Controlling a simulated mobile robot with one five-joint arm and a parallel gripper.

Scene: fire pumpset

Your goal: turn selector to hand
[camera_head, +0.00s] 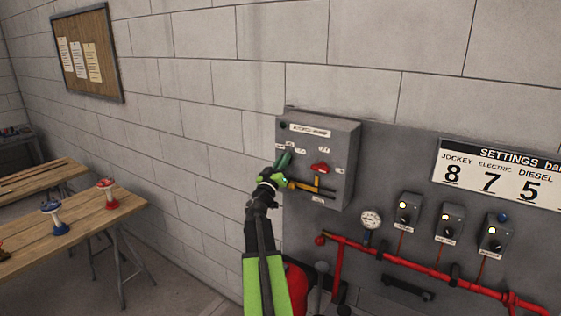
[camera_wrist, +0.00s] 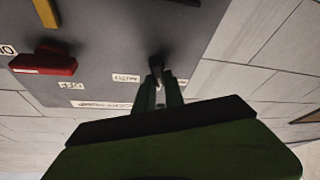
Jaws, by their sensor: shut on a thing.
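The grey control box (camera_head: 342,142) is on the wall in the head view. My gripper (camera_head: 284,160) is at the left part of its face, and hides the selector there. In the wrist view my gripper (camera_wrist: 163,88) is shut on a small dark selector knob (camera_wrist: 157,62) on the grey panel. Small white labels (camera_wrist: 126,78) sit around the knob, too blurred to read surely. The fingers cover part of the knob, so I cannot tell which label it points to.
A red handle (camera_head: 320,168) and a yellow lever (camera_head: 326,190) are close to the right of my gripper. Small switch boxes (camera_head: 408,213), a gauge (camera_head: 371,219) and red pipework (camera_head: 420,266) are lower right. A wooden table (camera_head: 85,222) stands at the left.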

